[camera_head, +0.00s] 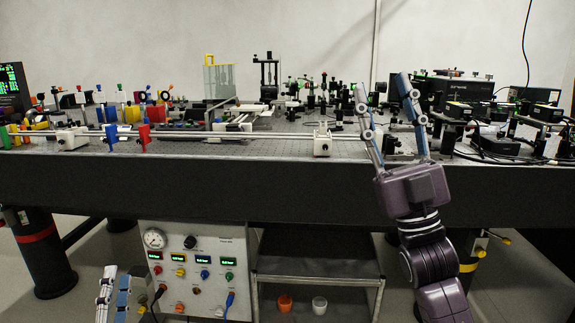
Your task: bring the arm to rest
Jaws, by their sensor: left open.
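My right gripper (381,88) is raised in front of the right half of the optical table (290,185). Its two fingers point up and stand apart, with nothing seen held between them. Its purple wrist and arm rise from the bottom right, in front of the table's front edge. My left gripper (120,274) is low at the bottom left, below the table top and left of the control panel. Only its upright fingers show; they are apart and nothing shows between them. The rest of the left arm is out of view.
Several optical mounts crowd the table top; a rail (270,135) runs along its front with a white carriage (322,140). A control panel (196,240) stands below, beside a shelf (318,265) with an orange cup (285,303) and a white cup (319,305). Dark table legs (40,255) flank it.

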